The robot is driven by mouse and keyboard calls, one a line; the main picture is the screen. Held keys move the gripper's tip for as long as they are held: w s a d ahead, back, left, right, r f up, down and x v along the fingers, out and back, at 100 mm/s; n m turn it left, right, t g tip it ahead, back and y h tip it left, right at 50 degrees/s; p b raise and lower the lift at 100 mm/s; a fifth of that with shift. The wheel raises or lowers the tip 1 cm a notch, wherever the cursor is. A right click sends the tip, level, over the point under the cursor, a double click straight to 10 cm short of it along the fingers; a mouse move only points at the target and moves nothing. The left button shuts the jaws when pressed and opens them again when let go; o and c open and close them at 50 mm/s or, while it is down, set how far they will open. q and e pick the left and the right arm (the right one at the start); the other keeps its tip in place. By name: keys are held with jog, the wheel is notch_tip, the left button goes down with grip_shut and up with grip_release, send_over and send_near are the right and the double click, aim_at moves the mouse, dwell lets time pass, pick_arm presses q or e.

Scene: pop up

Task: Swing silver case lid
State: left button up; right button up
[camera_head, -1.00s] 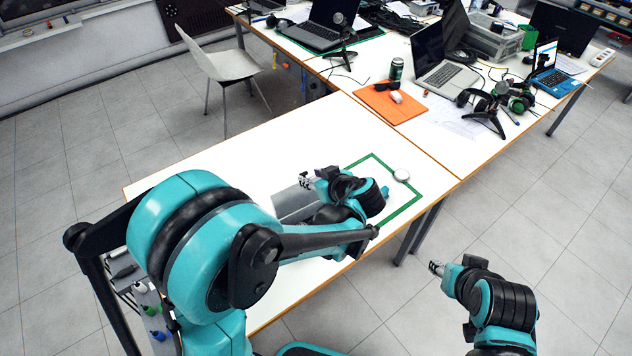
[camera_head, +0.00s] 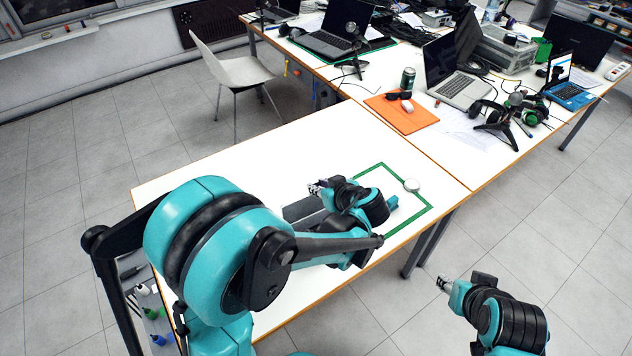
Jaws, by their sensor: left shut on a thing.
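The silver case (camera_head: 302,210) is on the white table, and my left arm hides most of it. What shows is a grey panel just left of my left wrist. My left gripper (camera_head: 317,189) is at the panel's upper right edge and is shut on the silver case lid. The exact contact is small and partly hidden. My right gripper (camera_head: 442,284) is off the table's right side, over the floor, away from the case. Its fingers are too small to tell whether they are open.
An orange mat (camera_head: 420,121), a can (camera_head: 407,79), laptops and headphones crowd the far table. The white table's left part is clear. A chair (camera_head: 243,72) stands behind.

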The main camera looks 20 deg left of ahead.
pick_arm(q)
jog(key=shift+s+d, duration=0.4)
jog(key=shift+d, duration=0.05)
jog(key=shift+s+d+f+b, duration=0.15)
jog(key=shift+s+d+b, duration=0.05)
jog(key=shift+s+d, duration=0.45)
jog(key=shift+s+d+f+b, duration=0.15)
jog(key=shift+s+d, duration=0.4)
jog(key=shift+d, duration=0.05)
jog(key=shift+s+d+f+b, duration=0.4)
jog(key=shift+s+d, duration=0.15)
jog(key=shift+d, duration=0.05)
jog(key=shift+s+d+f+b, duration=0.35)
jog(key=shift+s+d+f, duration=0.05)
jog(key=shift+s+d, duration=0.15)
